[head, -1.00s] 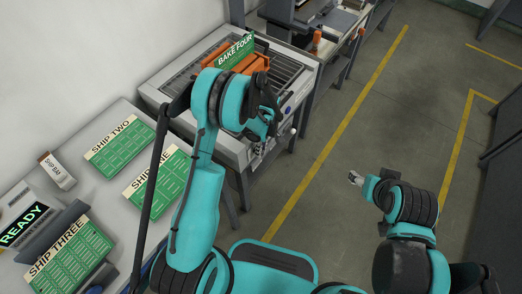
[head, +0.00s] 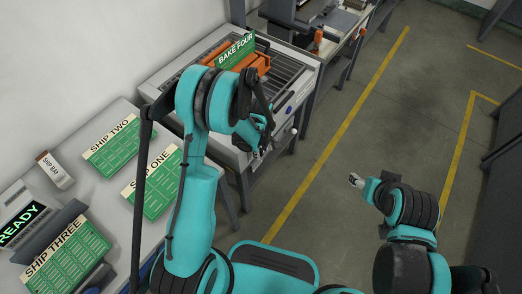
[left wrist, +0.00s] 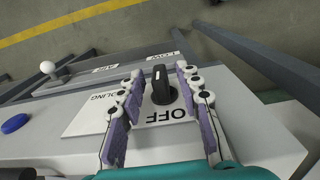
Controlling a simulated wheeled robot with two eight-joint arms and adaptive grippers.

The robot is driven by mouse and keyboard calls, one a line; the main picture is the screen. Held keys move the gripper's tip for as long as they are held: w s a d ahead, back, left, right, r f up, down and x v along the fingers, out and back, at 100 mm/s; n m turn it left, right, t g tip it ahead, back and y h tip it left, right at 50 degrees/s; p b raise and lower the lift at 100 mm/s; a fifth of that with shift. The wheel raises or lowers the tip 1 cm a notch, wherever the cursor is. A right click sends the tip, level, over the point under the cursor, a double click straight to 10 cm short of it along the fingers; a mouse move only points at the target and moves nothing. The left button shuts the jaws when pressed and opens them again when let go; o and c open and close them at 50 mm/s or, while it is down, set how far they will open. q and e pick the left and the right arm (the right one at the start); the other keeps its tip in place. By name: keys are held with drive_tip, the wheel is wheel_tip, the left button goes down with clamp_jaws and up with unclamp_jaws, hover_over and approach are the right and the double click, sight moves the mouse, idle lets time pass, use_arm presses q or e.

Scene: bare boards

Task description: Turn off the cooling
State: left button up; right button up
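The cooling control is a black knob (left wrist: 162,85) on a white plate (left wrist: 85,122) in the left wrist view. The plate carries the words OFF and, partly covered, COOLING. The knob's ridge points away from the word OFF, toward the top of the picture. My left gripper (left wrist: 158,72) is open, its purple-padded fingers on either side of the knob with a visible gap. In the head view my left gripper (head: 258,153) is at the front of the oven conveyor unit (head: 300,88), and the knob is hidden. My right gripper (head: 356,181) hangs over the floor, too small to read.
A blue button (left wrist: 15,123) and a white ball-ended lever (left wrist: 48,67) are on the same front. An orange carrier (head: 255,62) with a BAKE FOUR card lies on the conveyor. SHIP cards and a READY display (head: 22,225) are on the left bench. The floor is clear.

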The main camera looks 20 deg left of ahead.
use_arm(q)
wheel_tip(320, 180, up, 12)
idle(0.4)
drive_tip(key=shift+s, duration=0.1)
idle(0.3)
drive_tip(key=s+a+r+m+t, duration=0.2)
drive_tip(key=s+r+m+t, duration=0.5)
drive_tip(key=s+r+m, duration=0.7)
drive_tip(key=s, duration=0.2)
drive_tip(key=shift+s+r, duration=0.25)
drive_tip(key=shift+s, duration=0.15)
